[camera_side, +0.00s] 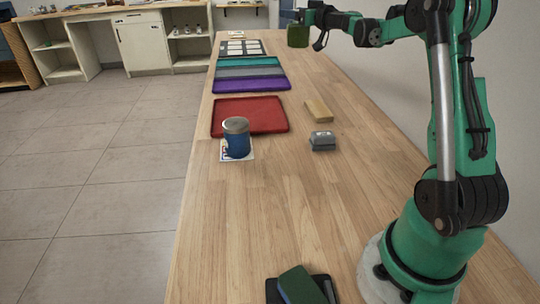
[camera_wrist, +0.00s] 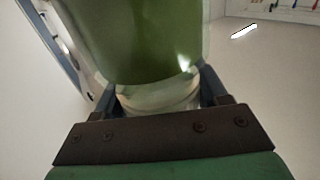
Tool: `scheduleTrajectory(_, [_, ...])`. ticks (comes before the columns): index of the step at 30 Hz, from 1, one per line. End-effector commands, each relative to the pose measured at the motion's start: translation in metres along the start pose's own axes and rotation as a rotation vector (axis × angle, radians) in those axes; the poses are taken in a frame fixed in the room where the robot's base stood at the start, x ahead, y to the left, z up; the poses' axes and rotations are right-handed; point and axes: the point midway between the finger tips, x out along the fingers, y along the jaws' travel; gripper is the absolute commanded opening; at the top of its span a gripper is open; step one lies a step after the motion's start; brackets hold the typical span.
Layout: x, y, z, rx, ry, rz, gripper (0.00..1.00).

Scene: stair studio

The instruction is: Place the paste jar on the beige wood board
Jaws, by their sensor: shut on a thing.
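My gripper (camera_wrist: 158,98) is shut on a green jar-like thing (camera_wrist: 140,40) with a pale band at its near end. I take it for the paste jar, but no label shows. In the side view this dark green jar (camera_side: 298,36) hangs from my gripper (camera_side: 303,20) near the top edge, high at the far right end of the bench. A small beige wooden piece (camera_side: 318,111) lies flat on the bench, right of the red tray; it looks like the beige wood board. The jar is well away from it. The wrist view does not show the wooden piece.
A red tray (camera_side: 250,116), purple, grey and teal trays (camera_side: 250,75) and a dark tray with white cards (camera_side: 240,47) line the left side. A blue can (camera_side: 237,143) stands on a card. A grey box (camera_side: 322,141) sits nearby. The middle foreground is clear.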

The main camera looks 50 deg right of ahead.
Motion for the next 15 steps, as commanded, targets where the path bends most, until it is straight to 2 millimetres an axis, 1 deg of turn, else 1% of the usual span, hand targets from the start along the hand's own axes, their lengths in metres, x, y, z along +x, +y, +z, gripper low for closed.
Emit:
scheduleTrajectory(1, [-0.006,0.022,-0.001,0.001,0.0,0.075,0.0])
scheduleTrajectory(3, [-0.013,0.046,-0.002,0.001,0.001,0.165,0.0])
scheduleTrajectory(6, [-0.022,0.071,-0.003,0.001,0.001,0.256,0.0])
scheduleTrajectory(9, [-0.028,0.084,-0.002,0.001,0.001,0.307,0.0])
scheduleTrajectory(11, [-0.029,0.087,0.004,0.001,0.001,0.32,0.0])
scheduleTrajectory(14, [-0.03,0.088,0.024,0.001,0.001,0.324,0.0])
scheduleTrajectory(15, [-0.029,0.088,0.036,0.001,0.001,0.324,0.0])
